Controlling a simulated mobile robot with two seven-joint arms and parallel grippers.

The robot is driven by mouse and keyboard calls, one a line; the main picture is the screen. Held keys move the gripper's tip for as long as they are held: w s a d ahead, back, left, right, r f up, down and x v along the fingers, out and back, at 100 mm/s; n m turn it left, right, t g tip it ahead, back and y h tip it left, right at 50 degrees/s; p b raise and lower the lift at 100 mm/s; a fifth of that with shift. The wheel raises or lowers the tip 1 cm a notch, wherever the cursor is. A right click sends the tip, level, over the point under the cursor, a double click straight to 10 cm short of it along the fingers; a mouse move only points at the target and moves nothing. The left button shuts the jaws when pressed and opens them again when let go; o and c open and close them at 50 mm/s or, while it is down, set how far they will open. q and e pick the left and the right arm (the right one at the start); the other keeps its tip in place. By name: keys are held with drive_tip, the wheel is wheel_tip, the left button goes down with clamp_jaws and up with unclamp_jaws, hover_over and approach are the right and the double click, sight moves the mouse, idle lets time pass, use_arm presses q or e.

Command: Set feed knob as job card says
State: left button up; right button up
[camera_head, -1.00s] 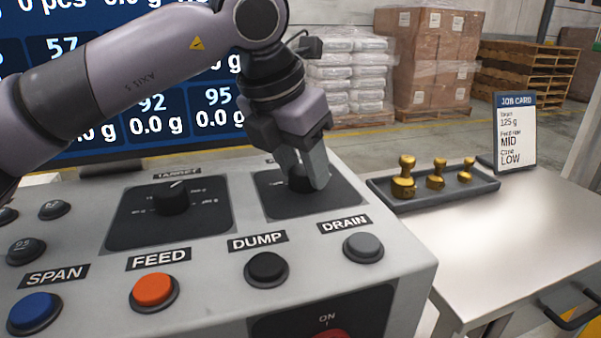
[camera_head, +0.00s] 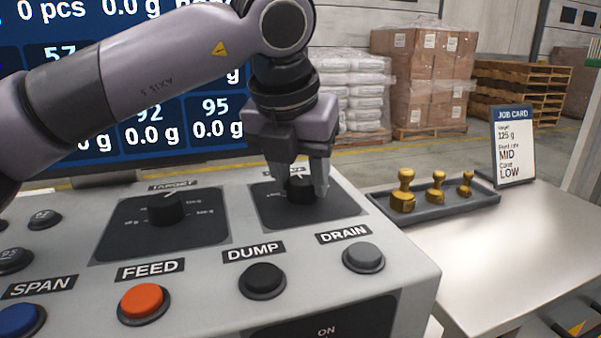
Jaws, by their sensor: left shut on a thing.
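The black feed knob (camera_head: 300,189) sits on the right dark plate (camera_head: 275,216) of the console. My left gripper (camera_head: 302,188) comes down from above with its fingers on either side of the knob, shut on it. The fingers and palm hide most of the plate's label and scale, so I cannot read the knob's setting. The job card (camera_head: 514,146) stands at the right and reads target 125 g, feed rate MID, and a last line LOW. My right gripper is not in view.
The TARGET knob (camera_head: 167,208) is on the left plate. The orange FEED button (camera_head: 144,300), black DUMP button (camera_head: 263,279) and grey DRAIN button (camera_head: 363,256) line the console front. A tray (camera_head: 437,213) with brass weights stands on the right table, whose front is clear.

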use_arm(q)
drive_tip(key=shift+r, duration=0.15)
drive_tip(key=o, duration=1)
drive_tip(key=shift+o, duration=0.2)
drive_tip(key=v, duration=0.7)
drive_tip(key=shift+p, duration=0.4)
drive_tip(key=shift+a, duration=0.1)
